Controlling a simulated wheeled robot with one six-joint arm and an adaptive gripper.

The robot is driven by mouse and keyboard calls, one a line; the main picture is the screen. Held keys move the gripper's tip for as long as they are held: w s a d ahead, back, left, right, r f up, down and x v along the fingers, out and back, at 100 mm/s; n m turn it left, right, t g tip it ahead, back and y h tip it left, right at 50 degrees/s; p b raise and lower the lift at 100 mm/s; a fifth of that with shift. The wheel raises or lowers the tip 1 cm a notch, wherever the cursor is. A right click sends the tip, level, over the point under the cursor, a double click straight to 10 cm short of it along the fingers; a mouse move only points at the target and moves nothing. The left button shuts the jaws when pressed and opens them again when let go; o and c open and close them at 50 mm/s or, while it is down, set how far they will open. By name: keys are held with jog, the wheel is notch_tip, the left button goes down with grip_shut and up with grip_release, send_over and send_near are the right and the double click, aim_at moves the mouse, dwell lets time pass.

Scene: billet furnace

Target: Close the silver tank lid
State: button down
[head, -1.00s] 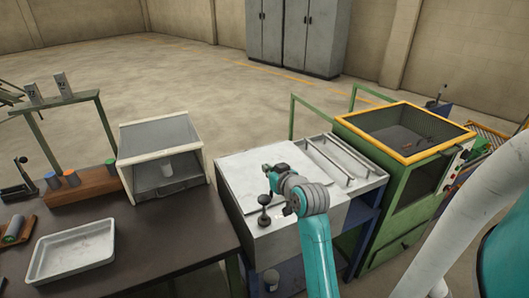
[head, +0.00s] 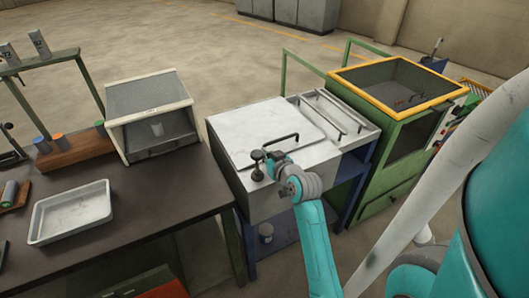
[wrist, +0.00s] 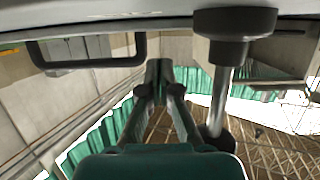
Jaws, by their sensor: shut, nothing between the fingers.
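The silver tank (head: 268,190) stands in the middle of the head view. Its pale lid (head: 255,128) lies flat over the tank top, with a black bar handle (head: 283,140) near its right front edge. My gripper (head: 274,160) is shut and empty, at the tank's front edge beside a black knob (head: 257,172). In the wrist view, the shut fingers (wrist: 160,75) point between the dark handle (wrist: 88,63) on the left and the black knob on its metal post (wrist: 235,35) on the right. I cannot tell whether the fingers touch the lid.
Two long rails (head: 335,112) lie on the tank's right part. A green furnace with a yellow rim (head: 395,85) stands to the right. A dark bench (head: 140,210) with a white tray (head: 72,212) and a pale-framed box (head: 150,112) is on the left. Open floor lies behind.

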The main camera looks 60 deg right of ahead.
jog(key=v, duration=1.2)
jog(key=shift+f, duration=0.1)
jog(key=s+a+f+n+t+y, duration=0.15)
jog(key=a+f, duration=0.25)
jog(key=a, duration=0.6)
jog(key=s+a+f+g+y, duration=0.1)
jog(key=s+a+f, duration=0.25)
jog(key=a, duration=0.55)
jog(key=s+a+r+n+t+y, duration=0.1)
jog(key=s+a+n+y, duration=0.4)
jog(key=s+a, duration=0.7)
jog(key=s+t, duration=0.1)
jog(key=s, duration=0.2)
jog(key=shift+a, duration=0.2)
